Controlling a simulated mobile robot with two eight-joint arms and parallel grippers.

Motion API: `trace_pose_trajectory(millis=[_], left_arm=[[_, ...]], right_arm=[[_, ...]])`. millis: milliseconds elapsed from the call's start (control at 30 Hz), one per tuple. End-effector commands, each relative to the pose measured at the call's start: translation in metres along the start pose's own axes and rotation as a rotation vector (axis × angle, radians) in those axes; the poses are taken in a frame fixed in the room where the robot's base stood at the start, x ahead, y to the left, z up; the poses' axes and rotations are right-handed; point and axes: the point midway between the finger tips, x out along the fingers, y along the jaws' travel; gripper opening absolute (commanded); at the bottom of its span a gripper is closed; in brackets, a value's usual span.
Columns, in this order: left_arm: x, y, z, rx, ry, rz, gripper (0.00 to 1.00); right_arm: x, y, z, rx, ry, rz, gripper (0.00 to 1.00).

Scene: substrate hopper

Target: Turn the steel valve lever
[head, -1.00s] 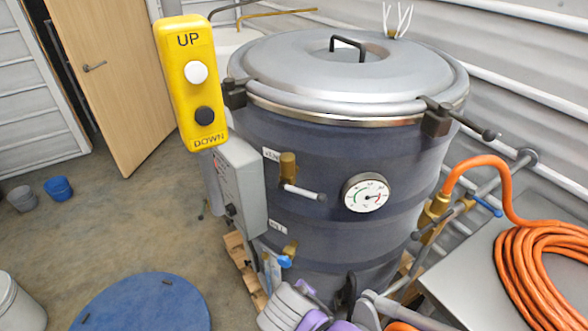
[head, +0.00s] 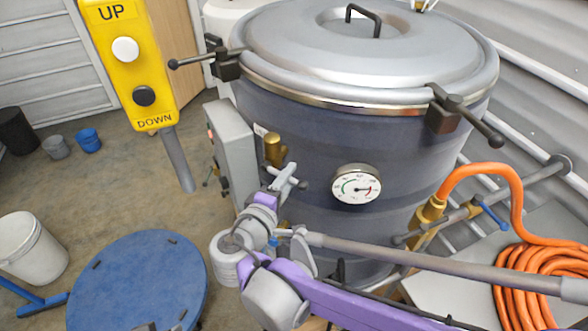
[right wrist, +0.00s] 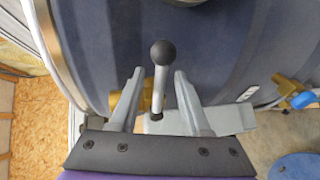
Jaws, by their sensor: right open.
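The steel valve lever (right wrist: 162,82) shows in the right wrist view as a pale rod with a dark ball knob. It lies between the two spread fingers of my right gripper (right wrist: 152,95), with a gap visible on each side. In the head view my right gripper (head: 288,180) is at the front of the grey-blue tank (head: 300,140), just below the upper brass valve (head: 273,149). It hides most of the lever there. My right gripper is open. My left gripper is not in view.
A round gauge (head: 357,184) is right of the gripper, and a grey control box (head: 228,150) is left of it. A yellow UP/DOWN pendant (head: 128,65) hangs at upper left. An orange hose (head: 510,260) lies at right. A blue-handled brass valve (right wrist: 300,98) shows in the wrist view.

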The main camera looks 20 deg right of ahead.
Motion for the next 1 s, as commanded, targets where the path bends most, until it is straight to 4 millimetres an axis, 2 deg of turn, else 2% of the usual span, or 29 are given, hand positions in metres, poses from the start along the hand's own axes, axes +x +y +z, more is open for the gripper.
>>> trace_pose_trajectory(millis=[33, 200, 567, 600, 800, 867, 1000], left_arm=[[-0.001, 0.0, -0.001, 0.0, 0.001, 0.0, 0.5], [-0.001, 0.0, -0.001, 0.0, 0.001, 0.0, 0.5], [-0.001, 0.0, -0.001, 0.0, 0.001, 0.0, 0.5], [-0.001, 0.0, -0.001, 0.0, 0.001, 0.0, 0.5], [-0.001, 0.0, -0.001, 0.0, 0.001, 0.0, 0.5], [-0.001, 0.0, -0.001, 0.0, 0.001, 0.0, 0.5], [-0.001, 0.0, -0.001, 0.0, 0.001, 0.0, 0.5]], right_arm=[[0.01, 0.001, 0.001, 0.001, -0.005, 0.001, 0.47], [0.029, 0.0, 0.001, 0.001, -0.002, 0.0, 0.47], [0.036, 0.0, 0.0, 0.0, 0.001, -0.001, 0.47], [0.036, 0.0, 0.0, 0.0, 0.001, -0.001, 0.45], [0.036, 0.0, 0.0, 0.0, 0.001, -0.001, 0.09], [0.036, 0.0, 0.0, 0.0, 0.001, -0.001, 0.0], [0.036, 0.0, 0.0, 0.0, 0.001, -0.001, 0.0]])
